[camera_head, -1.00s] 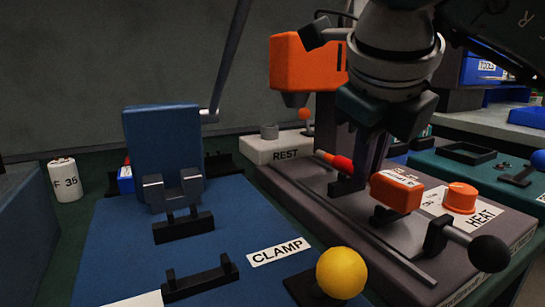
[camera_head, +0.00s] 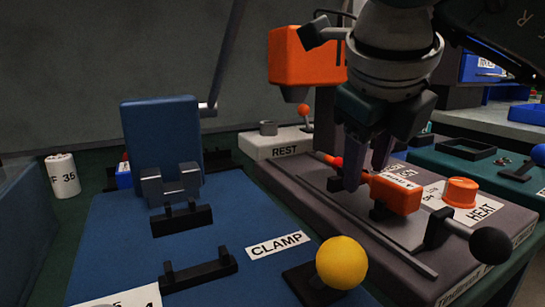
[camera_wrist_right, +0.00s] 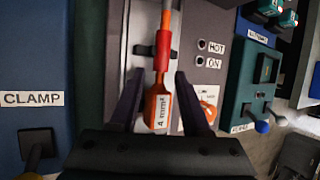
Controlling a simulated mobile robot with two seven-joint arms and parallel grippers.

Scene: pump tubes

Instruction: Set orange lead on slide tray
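The orange lead, an orange labelled block (camera_head: 400,196) with a red sleeve and a thin orange end, lies along the grey slide tray (camera_head: 405,252) on the HEAT station. Black supports show under it. My right gripper (camera_head: 367,180) is above the lead with its fingers pointing down, one on each side of it. In the right wrist view the lead (camera_wrist_right: 158,108) lies between the two open fingers (camera_wrist_right: 157,100), with a gap on both sides. The fingers hide part of the lead in the head view. My left gripper is not in view.
A black-knobbed lever (camera_head: 490,245) and an orange dial (camera_head: 461,192) stand right of the lead. The blue CLAMP station (camera_head: 150,240) is at left, with a yellow knob (camera_head: 341,262). The white REST block (camera_head: 262,146) and an orange tool head (camera_head: 306,57) are behind.

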